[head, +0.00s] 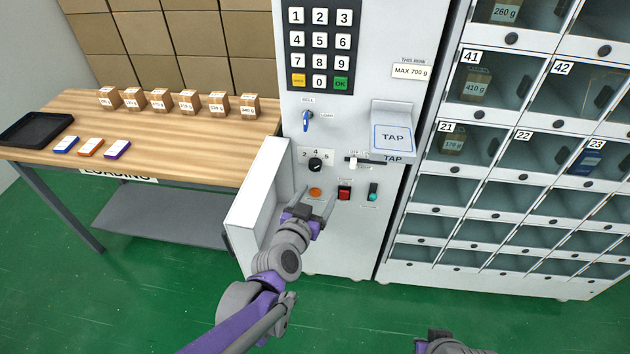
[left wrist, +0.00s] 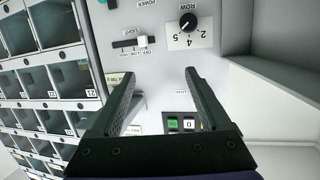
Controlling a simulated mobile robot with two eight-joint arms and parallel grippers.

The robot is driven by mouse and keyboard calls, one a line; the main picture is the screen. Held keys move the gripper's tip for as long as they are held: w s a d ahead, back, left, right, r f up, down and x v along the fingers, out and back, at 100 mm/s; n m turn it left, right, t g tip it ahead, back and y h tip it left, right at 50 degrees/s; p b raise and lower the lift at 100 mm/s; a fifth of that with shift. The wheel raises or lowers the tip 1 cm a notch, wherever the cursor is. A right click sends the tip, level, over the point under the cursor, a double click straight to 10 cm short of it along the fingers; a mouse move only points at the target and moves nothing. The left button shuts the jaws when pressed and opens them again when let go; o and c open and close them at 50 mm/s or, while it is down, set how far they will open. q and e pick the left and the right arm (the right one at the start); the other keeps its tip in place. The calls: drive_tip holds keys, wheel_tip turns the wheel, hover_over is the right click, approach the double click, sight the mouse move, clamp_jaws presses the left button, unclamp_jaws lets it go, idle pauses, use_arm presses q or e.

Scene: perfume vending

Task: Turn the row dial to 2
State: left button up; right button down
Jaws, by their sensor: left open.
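The row dial (head: 315,164) is a round black knob on the white machine panel, with numbers 2, 4 and 5 readable above it. In the left wrist view the dial (left wrist: 188,21) shows upside down at the top, on a white label. Its pale mark is too small to read surely. My left gripper (head: 313,200) is open and empty, in front of the panel and below the dial, not touching it. In the left wrist view its two fingers (left wrist: 160,95) stand wide apart, with the dial beyond them. Only a piece of my right arm shows at the bottom edge.
An orange button (head: 315,192), a red switch (head: 345,191) and a teal switch (head: 373,191) sit below the dial. A slider (head: 353,161) is right of it. A white open bin (head: 257,205) juts out at left. Glass lockers stand at right.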

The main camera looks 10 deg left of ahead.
sight(315, 169)
use_arm(q)
drive_tip(key=w+a+f+n+t+y+b, duration=0.2)
drive_tip(key=w+f+n+t+y+b, duration=0.1)
drive_tip(key=w+f+y, duration=0.4)
drive_tip(key=w, duration=0.3)
drive_tip(key=w+h, duration=0.1)
drive_tip(key=w, duration=0.2)
drive_tip(key=w+f+h, duration=0.1)
drive_tip(key=w, duration=0.2)
drive_tip(key=shift+w+a, duration=0.3)
drive_tip(key=shift+a, duration=0.1)
use_arm(e)
wheel_tip(315, 169, down, 4)
drive_tip(key=shift+f, duration=0.15)
drive_tip(key=shift+s, duration=0.1)
use_arm(q)
clamp_jaws()
